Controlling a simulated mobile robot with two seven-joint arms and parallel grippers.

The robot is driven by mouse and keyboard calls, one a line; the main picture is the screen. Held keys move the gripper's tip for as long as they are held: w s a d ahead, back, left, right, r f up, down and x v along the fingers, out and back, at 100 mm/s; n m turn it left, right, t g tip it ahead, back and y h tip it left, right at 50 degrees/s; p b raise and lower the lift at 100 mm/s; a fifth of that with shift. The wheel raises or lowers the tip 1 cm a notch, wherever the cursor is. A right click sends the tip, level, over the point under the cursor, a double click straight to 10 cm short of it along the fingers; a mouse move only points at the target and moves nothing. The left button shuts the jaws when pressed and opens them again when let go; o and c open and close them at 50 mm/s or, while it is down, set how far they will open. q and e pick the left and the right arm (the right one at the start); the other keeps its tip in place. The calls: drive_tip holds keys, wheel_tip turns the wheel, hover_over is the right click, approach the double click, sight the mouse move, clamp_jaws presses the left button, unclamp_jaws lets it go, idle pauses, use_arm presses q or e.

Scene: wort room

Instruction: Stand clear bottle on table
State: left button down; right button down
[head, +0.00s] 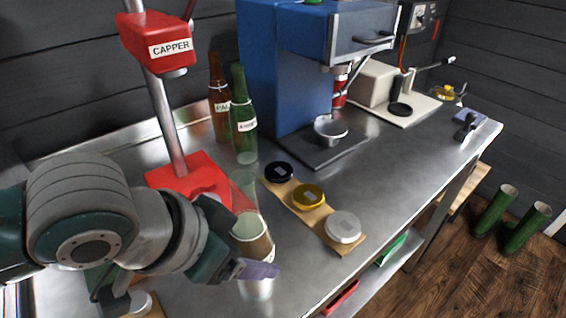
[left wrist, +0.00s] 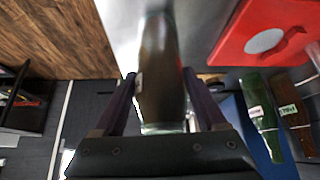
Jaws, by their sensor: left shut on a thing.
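The clear bottle (head: 246,232) has a pale label and looks roughly upright at the front of the steel table (head: 325,275), right of the red capper. My left gripper (head: 260,269) is shut on it low down, with one purple finger across its front. In the left wrist view the bottle (left wrist: 160,65) lies between both fingers. I cannot tell whether its base touches the table. My right gripper is not in view.
The red capper (head: 190,182) stands close left of the bottle. A brown bottle (head: 219,115) and a green bottle (head: 242,125) stand behind. A wooden strip with black, gold and silver caps (head: 343,227) lies to the right. A blue press (head: 275,70) stands at the back.

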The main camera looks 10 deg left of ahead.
use_arm(q)
drive_tip(key=shift+f, duration=0.1)
unclamp_jaws()
drive_tip(key=p+v, duration=0.2)
drive_tip(key=v, duration=1)
drive_tip(key=s+a+f+n+g+y, duration=0.1)
drive_tip(key=s+a+n+g+y, duration=0.1)
drive_tip(key=s, duration=0.8)
drive_tip(key=shift+s+a+f+n+y, duration=0.25)
drive_tip(key=shift+a+f+n+y, duration=0.2)
drive_tip(key=shift+a+n, duration=0.7)
